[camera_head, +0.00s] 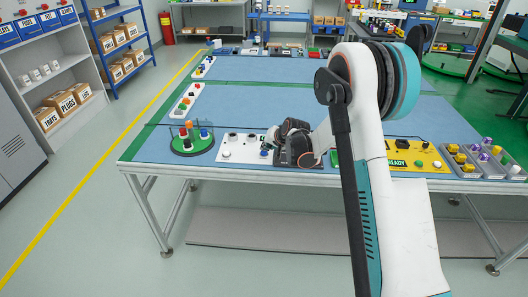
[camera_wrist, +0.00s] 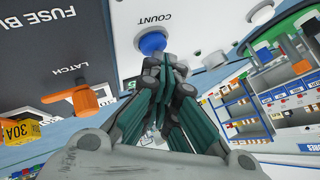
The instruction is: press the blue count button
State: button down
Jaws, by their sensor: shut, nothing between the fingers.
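The blue count button (camera_wrist: 152,42) is a round domed cap under the label COUNT on a white panel (camera_head: 238,155). In the wrist view my gripper (camera_wrist: 168,62) is shut and empty, with its fingertips at the button's lower right edge. They overlap a little of the button's rim in the picture, and I cannot tell whether they touch it. In the head view my gripper (camera_head: 272,150) is low over the right part of the white panel. A small bit of blue shows beside the fingertips there.
An orange latch switch (camera_wrist: 86,99) on a dark fuse block and a white knob (camera_wrist: 262,12) flank the button. A round green turntable (camera_head: 192,150) with coloured pegs stands left of the panel. A yellow panel (camera_head: 410,157) and grey trays are to the right.

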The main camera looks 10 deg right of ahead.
jog(key=shift+r+p, duration=0.3)
jog(key=shift+r, duration=0.35)
jog(key=shift+r, duration=0.15)
jog(key=shift+r+p, duration=1.3)
jog(key=shift+r, duration=1.05)
